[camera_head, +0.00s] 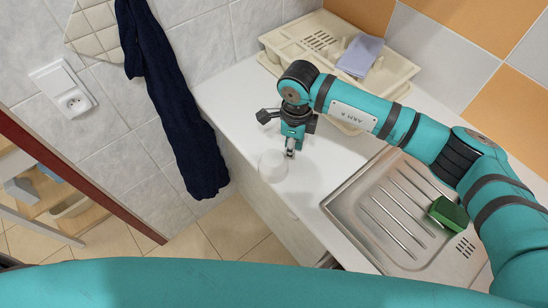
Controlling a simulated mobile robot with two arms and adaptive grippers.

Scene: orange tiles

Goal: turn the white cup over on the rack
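The white cup (273,167) is near the front edge of the white counter, looking upright with its round opening up. I cannot tell whether it rests on the counter or hangs just above it. My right gripper (291,152) points down at the cup's right side. Its fingers are close together at the rim and look shut on the cup's wall. The beige rack (287,47) stands at the back of the counter against the wall, with a folded lilac cloth (360,55) on it. My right arm covers the rack's front part. My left gripper is not in view.
A steel sink drainer (368,222) with a green sponge (448,213) lies to the right. A dark blue towel (167,95) hangs on the tiled wall at left. The counter (235,90) between rack and cup is mostly clear.

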